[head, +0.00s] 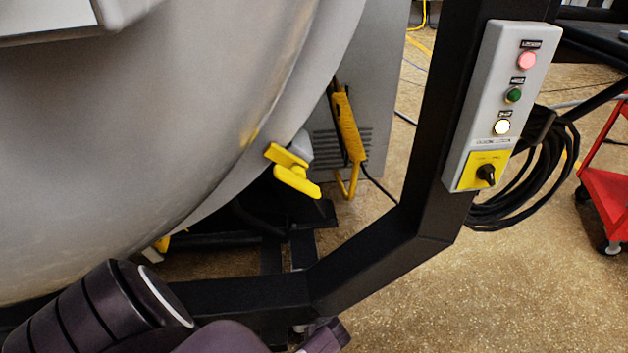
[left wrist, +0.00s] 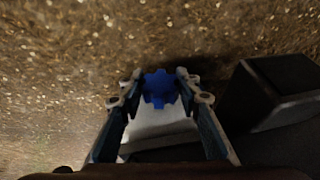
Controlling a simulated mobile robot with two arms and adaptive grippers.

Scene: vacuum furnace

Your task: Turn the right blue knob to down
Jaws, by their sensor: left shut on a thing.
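A blue knob (left wrist: 159,90) with a lobed outline shows in the left wrist view, near the middle. My left gripper (left wrist: 159,78) has one finger on each side of the knob and is shut on it. A pale grey body (left wrist: 160,125) lies just behind the knob, between the fingers. Which of the blue knobs this is, and which way it points, I cannot tell. No blue knob shows in the head view. My right gripper is in neither view.
In the head view, the grey furnace vessel (head: 150,130) fills the left, with a yellow handle (head: 292,172) at its rim. A black frame post (head: 430,130) carries a control box (head: 478,120). A dark block (left wrist: 270,90) stands right of my left gripper.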

